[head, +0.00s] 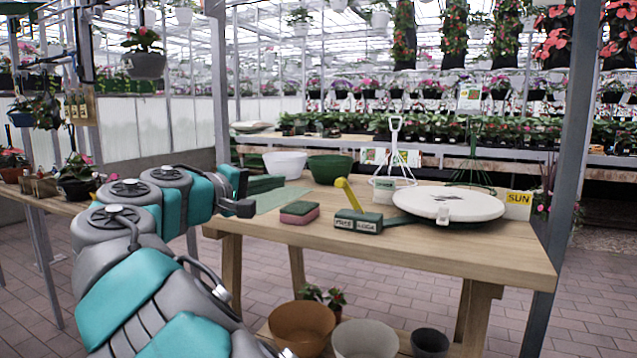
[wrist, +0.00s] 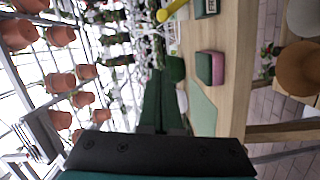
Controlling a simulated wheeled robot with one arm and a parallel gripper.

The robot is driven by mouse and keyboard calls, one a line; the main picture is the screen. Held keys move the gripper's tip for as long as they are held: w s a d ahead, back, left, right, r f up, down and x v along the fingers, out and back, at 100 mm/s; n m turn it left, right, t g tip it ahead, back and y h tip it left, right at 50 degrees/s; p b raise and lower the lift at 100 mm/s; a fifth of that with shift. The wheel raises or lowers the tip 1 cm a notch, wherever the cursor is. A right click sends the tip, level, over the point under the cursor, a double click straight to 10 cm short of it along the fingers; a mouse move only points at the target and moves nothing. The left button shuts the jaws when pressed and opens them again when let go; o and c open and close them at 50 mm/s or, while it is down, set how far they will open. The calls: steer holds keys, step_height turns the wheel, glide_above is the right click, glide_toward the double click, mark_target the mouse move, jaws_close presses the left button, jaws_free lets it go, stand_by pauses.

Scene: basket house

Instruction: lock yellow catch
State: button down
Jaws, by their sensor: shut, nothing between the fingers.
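The block stands on the wooden table, and the lever sticks up, tilted to the left. In the wrist view the yellow lever (wrist: 172,9) shows at the top edge, beside part of the green block (wrist: 206,8). My gripper (head: 243,208) is shut and empty at the table's left end, to the left of the catch and well apart from it.
A green-and-pink sponge (head: 299,212) lies between my gripper and the catch. A white round plate (head: 449,203) sits right of the catch. White (head: 285,164) and green bowls (head: 330,168) stand behind. Pots (head: 302,327) stand below the wooden table (head: 450,247).

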mark_target(350, 199)
steer(key=w+d+f, duration=0.1)
steer(key=w+d, duration=0.6)
steer(key=d, duration=0.2)
steer(key=shift+f, duration=0.25)
steer(key=shift+w, duration=0.1)
steer(key=shift+r+b, duration=0.1)
steer(key=shift+b, duration=0.35)
steer(key=shift+d+r+m, duration=0.15)
steer(key=shift+d+m, duration=0.05)
steer(key=shift+m, duration=0.2)
